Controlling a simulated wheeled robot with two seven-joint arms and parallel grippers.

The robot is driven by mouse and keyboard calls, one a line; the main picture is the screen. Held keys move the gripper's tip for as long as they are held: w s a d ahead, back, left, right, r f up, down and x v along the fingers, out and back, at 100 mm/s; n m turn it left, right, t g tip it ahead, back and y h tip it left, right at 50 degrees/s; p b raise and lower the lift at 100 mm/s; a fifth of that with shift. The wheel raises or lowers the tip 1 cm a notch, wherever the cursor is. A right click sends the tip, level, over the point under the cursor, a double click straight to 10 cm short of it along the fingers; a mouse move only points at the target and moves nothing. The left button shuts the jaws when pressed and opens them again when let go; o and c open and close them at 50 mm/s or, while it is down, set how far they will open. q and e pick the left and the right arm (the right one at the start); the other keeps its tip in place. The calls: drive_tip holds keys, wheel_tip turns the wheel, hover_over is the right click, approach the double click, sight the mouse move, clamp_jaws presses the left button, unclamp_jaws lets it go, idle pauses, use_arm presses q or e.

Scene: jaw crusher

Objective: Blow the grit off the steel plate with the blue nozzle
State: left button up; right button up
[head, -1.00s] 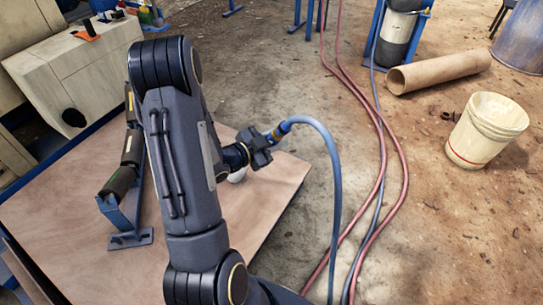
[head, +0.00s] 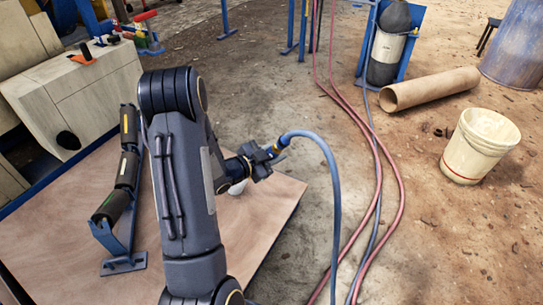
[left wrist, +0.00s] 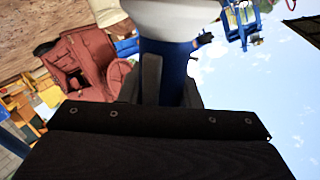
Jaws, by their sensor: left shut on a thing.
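My left gripper (head: 266,161) is shut on the blue nozzle (head: 280,146), above the right part of a brown board-topped table. A blue hose (head: 334,190) arches from the nozzle and runs down out of view. In the left wrist view, my left gripper (left wrist: 168,85) has its grey fingers around a blue body (left wrist: 173,68) with a pale upper part. I cannot make out a separate steel plate or any grit. My right gripper is not in view.
A blue bracket with dark rollers (head: 126,166) stands on the brown tabletop (head: 60,250), left of my arm. Red hoses (head: 372,135) run along the floor. A white bucket (head: 480,146), a brown tube (head: 428,88) and a cylinder in a blue stand (head: 389,45) are right.

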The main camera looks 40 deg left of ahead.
use_arm(q)
drive_tip(key=shift+w, duration=2.4)
drive_tip(key=shift+d+p, duration=0.9)
drive_tip(key=shift+d, duration=3.85)
drive_tip(key=s+d+b, duration=0.1)
drive_tip(key=s+b, duration=0.2)
drive_tip(key=s, duration=0.5)
drive_tip(key=shift+s, duration=0.3)
